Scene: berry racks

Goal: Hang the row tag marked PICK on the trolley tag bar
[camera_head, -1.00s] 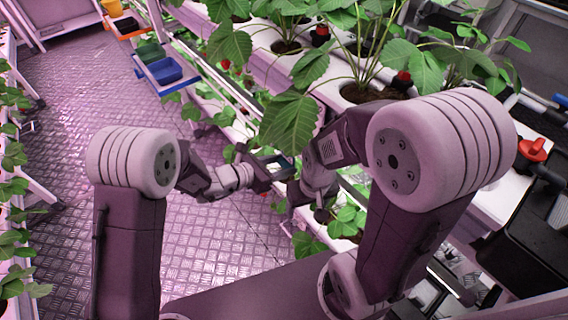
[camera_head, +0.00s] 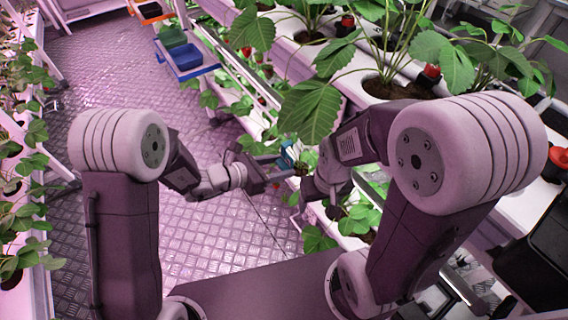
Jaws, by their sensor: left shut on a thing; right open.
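My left gripper (camera_head: 272,166) reaches in from the left at the middle of the view, beside the plant rack. It is shut on a small teal-blue piece (camera_head: 287,157), which looks like a row tag. No lettering on it can be read, and leaves and the gripper partly hide it. My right gripper (camera_head: 303,193) is just below and to the right, in front of the rack's lower leaves. It is open and looks empty, with its wrist pointing down. I cannot make out the trolley tag bar.
Strawberry plants (camera_head: 312,112) overhang the white rack (camera_head: 300,60) close above both grippers. A blue tray (camera_head: 187,56), a green tray (camera_head: 172,37) and an orange tray (camera_head: 150,10) stand further back. Another planted rack (camera_head: 45,270) lines the left. The metal floor (camera_head: 110,90) between is clear.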

